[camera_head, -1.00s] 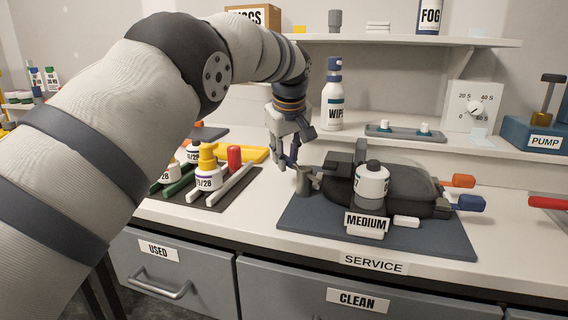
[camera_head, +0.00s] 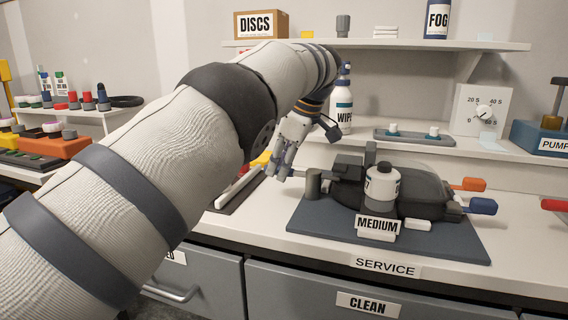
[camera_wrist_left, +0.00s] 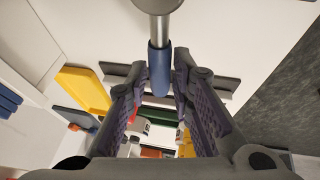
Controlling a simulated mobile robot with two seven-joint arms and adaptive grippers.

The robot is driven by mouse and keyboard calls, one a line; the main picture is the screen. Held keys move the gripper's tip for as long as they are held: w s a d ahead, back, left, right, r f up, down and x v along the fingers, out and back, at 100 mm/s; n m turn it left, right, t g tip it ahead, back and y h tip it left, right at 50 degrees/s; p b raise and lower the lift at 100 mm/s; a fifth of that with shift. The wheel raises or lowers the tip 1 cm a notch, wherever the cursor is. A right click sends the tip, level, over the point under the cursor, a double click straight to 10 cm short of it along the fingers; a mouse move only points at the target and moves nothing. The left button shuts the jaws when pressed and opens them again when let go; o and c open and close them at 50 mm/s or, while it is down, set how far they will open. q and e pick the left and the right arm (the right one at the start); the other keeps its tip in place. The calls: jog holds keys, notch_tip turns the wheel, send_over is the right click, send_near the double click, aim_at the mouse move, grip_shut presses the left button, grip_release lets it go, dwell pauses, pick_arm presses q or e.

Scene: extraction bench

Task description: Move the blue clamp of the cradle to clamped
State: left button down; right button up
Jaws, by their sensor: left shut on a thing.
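The blue clamp handle (camera_wrist_left: 159,72), on a silver shaft, lies between the two fingers of my left gripper (camera_wrist_left: 160,88) in the left wrist view. In the head view my left gripper (camera_head: 279,170) is just left of the post, and a short shaft runs from the post to it. The blue handle is mostly hidden there by the fingers. My right gripper is out of view.
A blue tab (camera_head: 483,206) and an orange tab (camera_head: 470,184) stick out at the cradle's right. A WIPES bottle (camera_head: 342,105) stands behind my left gripper. My left arm hides much of the dark mat (camera_head: 240,192) left of the cradle.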

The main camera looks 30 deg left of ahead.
pick_arm(q)
jog(key=shift+s+n, duration=0.2)
jog(key=shift+n, duration=0.1)
jog(key=c, duration=1.4)
grip_release()
